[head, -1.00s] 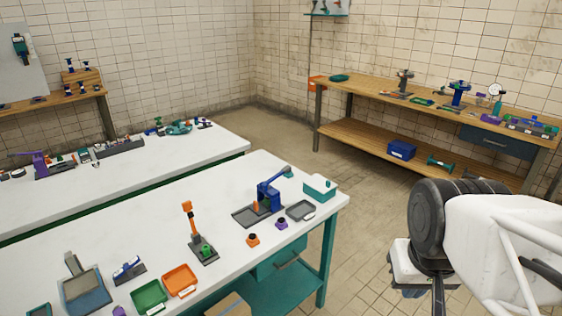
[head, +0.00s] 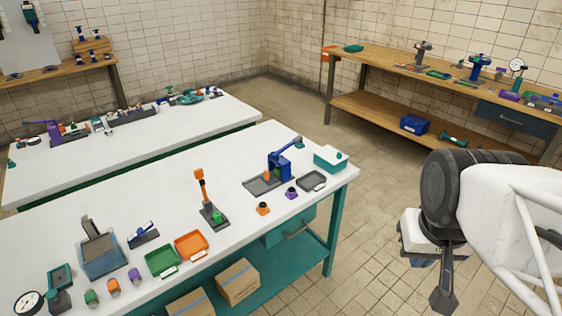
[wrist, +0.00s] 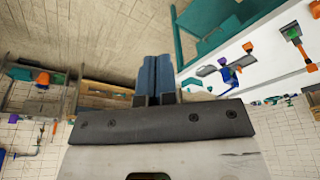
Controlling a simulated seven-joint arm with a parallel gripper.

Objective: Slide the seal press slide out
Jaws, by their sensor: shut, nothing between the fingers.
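A blue lever press (head: 280,166) stands near the far right end of the white table, on a flat dark grey base plate (head: 262,184). A second press with an orange upright handle (head: 201,185) and a green part stands left of it. I cannot tell for sure which one is the seal press, and no slide can be made out clearly at this distance. My gripper's blue fingers (wrist: 154,80) are shut and empty in the wrist view. My gripper is in the air over the floor, right of the white table and well apart from both presses.
The white table (head: 110,228) also bears a teal box (head: 330,159), a dark tray (head: 311,181), a green tray (head: 163,261) and an orange tray (head: 191,246). A drawer with a handle (head: 299,229) is under its right end. A wooden workbench (head: 400,65) stands behind. The floor between is clear.

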